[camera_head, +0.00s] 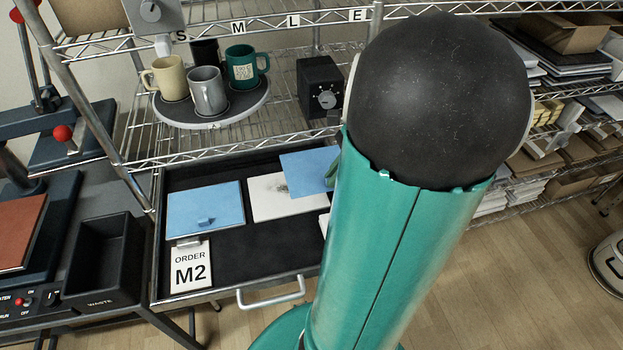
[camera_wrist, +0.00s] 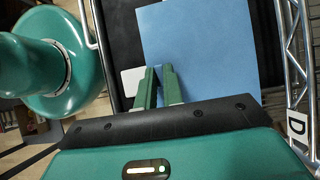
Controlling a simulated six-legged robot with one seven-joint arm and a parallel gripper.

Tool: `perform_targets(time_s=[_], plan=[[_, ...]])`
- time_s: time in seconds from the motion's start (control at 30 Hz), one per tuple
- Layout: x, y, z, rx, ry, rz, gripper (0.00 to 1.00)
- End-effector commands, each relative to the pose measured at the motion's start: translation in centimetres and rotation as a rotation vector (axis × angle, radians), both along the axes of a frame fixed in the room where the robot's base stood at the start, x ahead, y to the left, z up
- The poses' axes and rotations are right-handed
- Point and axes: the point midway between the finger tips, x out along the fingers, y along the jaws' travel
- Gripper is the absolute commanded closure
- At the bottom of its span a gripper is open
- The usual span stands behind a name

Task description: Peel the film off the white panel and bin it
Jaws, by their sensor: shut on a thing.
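The white panel (camera_head: 272,203) lies in the open black-lined drawer, with a grey print on its face. A blue film sheet (camera_head: 305,165) overlaps its upper right part; the sheet fills much of the wrist view (camera_wrist: 200,45). My gripper (camera_wrist: 160,72) is shut on the near edge of this film. In the head view my arm hides most of the gripper; only a bit of green finger shows at the film's right edge. I cannot tell whether the film still touches the panel. The black waste bin (camera_head: 128,245), marked WASTE, stands left of the drawer.
A blue-covered panel (camera_head: 205,215) with a small tab lies left in the drawer (camera_head: 255,250), by an ORDER M2 card (camera_head: 190,268). Another white piece (camera_head: 323,222) is partly behind my arm. Mugs stand on a round tray (camera_head: 215,123) on the wire shelf above.

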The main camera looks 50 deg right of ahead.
Motion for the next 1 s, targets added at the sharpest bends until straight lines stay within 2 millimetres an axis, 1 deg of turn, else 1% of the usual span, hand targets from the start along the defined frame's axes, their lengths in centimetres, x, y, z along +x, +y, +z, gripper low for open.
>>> perform_targets(time_s=[0.03, 0.13, 0.33, 0.47, 1.0], plan=[[-0.7, -0.5, 0.4, -0.002, 0.001, -0.001, 1.00], [-2.1, -1.1, 1.0, 0.000, 0.000, -0.001, 1.00], [-3.5, -1.9, 1.8, 0.000, 0.001, 0.001, 1.00], [-3.7, -2.0, 2.4, -0.001, 0.001, 0.001, 1.00], [-3.7, -2.0, 4.8, 0.000, 0.001, 0.001, 1.00]])
